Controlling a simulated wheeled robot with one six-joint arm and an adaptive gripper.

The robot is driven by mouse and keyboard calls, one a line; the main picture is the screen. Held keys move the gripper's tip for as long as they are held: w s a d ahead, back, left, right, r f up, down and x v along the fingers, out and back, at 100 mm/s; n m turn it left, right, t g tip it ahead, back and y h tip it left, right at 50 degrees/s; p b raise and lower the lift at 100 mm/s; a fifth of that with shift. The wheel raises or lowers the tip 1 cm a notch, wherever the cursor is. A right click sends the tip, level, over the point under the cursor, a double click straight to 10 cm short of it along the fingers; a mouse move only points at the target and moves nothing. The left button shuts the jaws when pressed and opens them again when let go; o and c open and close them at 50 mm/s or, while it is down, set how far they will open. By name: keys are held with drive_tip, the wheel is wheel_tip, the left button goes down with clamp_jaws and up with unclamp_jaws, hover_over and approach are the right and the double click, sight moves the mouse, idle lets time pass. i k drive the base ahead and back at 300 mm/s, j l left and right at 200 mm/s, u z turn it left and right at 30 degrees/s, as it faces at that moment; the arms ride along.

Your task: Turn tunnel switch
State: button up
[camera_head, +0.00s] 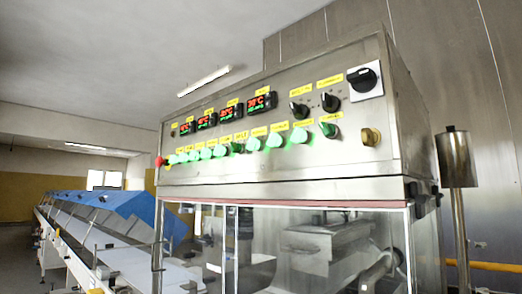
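A steel control panel (290,158) fills the middle of the head view, on top of the machine. Yellow labels (330,81) sit above the controls, too small to read surely, so I cannot tell which control is the tunnel switch. My gripper is not in view.
Red digital displays (261,102) are lit on the panel, and a red button (160,161) is at its left end. Clear panes (300,245) enclose machinery below. A long line with blue covers (132,208) runs at left. A metal cylinder on a post (456,160) stands at right.

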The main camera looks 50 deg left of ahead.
sight(328, 129)
drive_tip(key=u, duration=1.7)
